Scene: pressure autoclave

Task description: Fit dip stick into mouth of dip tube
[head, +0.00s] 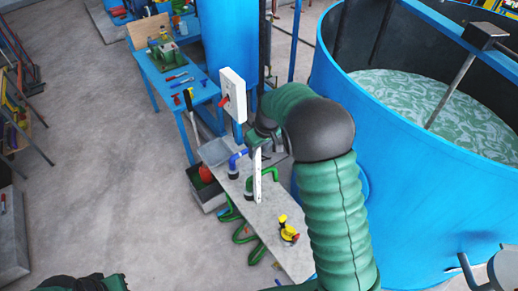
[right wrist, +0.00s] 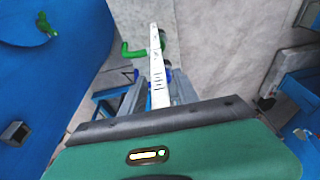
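The dip stick (head: 257,176) is a thin white strip with dark marks. It hangs nearly upright below my right gripper (head: 263,136), which is shut on its upper part; the fingertips are mostly hidden. In the right wrist view the stick (right wrist: 157,72) runs away from the gripper. Its lower end shows beside a green bent pipe (head: 268,173) and a blue bent pipe (head: 237,160) on the bench. I cannot tell which fitting is the dip tube, or whether the stick touches one. Only a green part of my left arm shows at the bottom left; its gripper is out of frame.
The grey bench (head: 276,222) holds a yellow valve (head: 289,230). A large blue tank (head: 405,170) stands close on the right. A white panel with a red handle (head: 232,92) stands behind the bench. A blue table (head: 172,78) holds tools.

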